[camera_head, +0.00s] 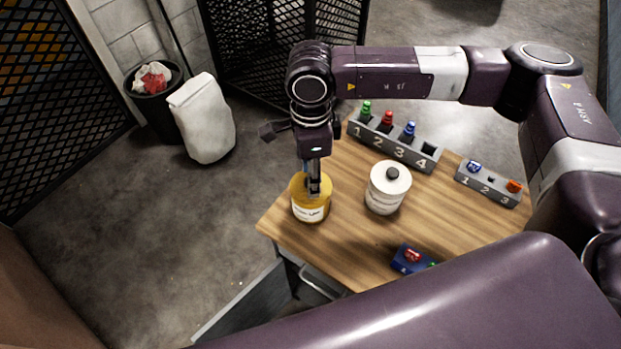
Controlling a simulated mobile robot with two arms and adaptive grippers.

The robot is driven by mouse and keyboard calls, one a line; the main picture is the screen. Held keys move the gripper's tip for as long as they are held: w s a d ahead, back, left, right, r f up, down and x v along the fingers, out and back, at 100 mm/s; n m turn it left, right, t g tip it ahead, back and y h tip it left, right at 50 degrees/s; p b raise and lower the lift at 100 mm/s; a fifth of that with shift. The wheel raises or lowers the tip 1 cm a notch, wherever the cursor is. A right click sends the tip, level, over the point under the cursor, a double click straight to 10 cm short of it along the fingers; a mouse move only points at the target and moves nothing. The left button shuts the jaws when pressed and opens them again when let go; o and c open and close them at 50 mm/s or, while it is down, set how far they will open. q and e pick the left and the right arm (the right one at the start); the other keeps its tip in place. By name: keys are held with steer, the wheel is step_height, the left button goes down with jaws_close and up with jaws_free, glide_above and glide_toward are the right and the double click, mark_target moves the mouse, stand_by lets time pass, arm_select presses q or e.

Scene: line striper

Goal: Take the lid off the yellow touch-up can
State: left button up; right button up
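The yellow touch-up can (311,207) stands upright near the left corner of the wooden table, with a white label on its front. Its yellow top is partly hidden by my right gripper (314,188). That gripper points down from above, with its fingertips at the middle of the can's top. The fingers look close together. Whether they are clamped on the lid's knob is too small and hidden to tell. The lid appears to sit on the can. My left gripper is not in view.
A white can (386,192) with a dark knob stands just right on the table (346,242). Behind are a numbered rack (395,148) and a smaller one (487,188). A blue block (402,265) with a red part lies in front. A bin (158,110) and white sack (205,118) stand left.

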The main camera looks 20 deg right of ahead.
steer(key=shift+f, duration=0.25)
steer(key=c, duration=0.7)
jaws_close()
